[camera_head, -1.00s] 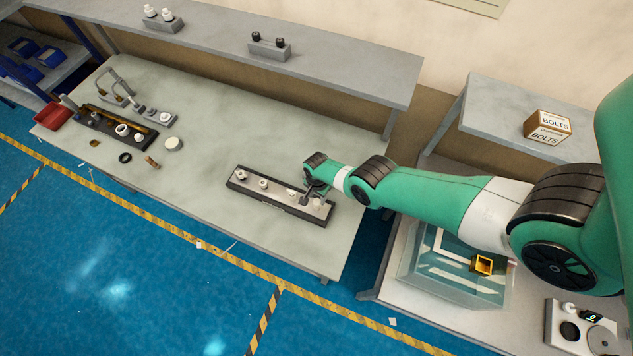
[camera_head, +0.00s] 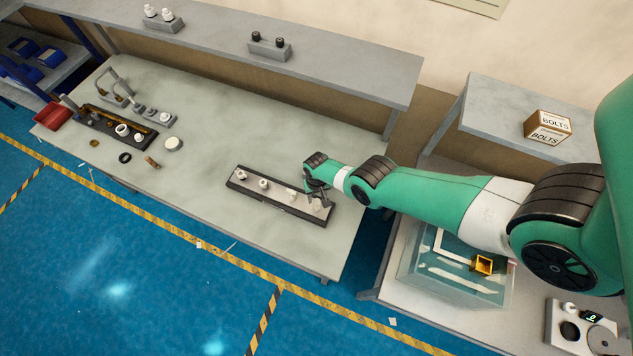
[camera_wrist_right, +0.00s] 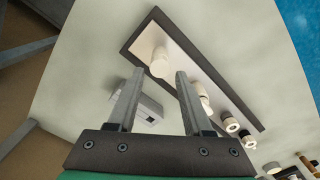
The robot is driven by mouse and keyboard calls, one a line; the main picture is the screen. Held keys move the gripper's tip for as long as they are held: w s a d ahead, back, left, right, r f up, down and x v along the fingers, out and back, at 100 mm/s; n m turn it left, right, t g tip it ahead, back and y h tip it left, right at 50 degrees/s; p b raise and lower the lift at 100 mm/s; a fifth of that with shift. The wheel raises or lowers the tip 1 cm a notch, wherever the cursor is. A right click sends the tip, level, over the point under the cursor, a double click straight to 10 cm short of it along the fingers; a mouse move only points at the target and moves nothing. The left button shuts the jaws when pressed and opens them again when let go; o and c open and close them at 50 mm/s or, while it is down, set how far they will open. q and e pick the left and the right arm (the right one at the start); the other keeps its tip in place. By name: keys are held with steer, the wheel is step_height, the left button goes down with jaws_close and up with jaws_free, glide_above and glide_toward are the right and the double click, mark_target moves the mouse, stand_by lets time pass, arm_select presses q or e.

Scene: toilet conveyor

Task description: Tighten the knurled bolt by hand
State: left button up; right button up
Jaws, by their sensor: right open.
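A dark-edged tray (camera_head: 246,184) with a pale top lies on the bench and carries several white pieces in a row. In the right wrist view the tray (camera_wrist_right: 222,88) holds a white cylinder (camera_wrist_right: 160,64), a second white piece (camera_wrist_right: 203,96) and small rings. I cannot tell which piece is the knurled bolt; no knurling is resolved. My right gripper (camera_head: 318,198) is above the tray's right end. In the wrist view its fingers (camera_wrist_right: 157,84) are apart with nothing gripped. The white cylinder shows beyond the gap, and the second piece is partly behind the right finger. My left gripper is out of view.
A dark fixture (camera_head: 95,127) with several fittings and loose rings is at the bench's left. A raised shelf (camera_head: 340,62) runs behind. A clear bin (camera_head: 412,270) stands at right. The bench middle (camera_head: 205,140) is clear. A grey block (camera_wrist_right: 148,108) shows between my fingers.

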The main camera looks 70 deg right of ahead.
mark_target(317, 202)
steer(key=n, duration=0.4)
steer(key=shift+n, duration=0.3)
steer(key=n, duration=0.4)
steer(key=shift+f+b, duration=1.55)
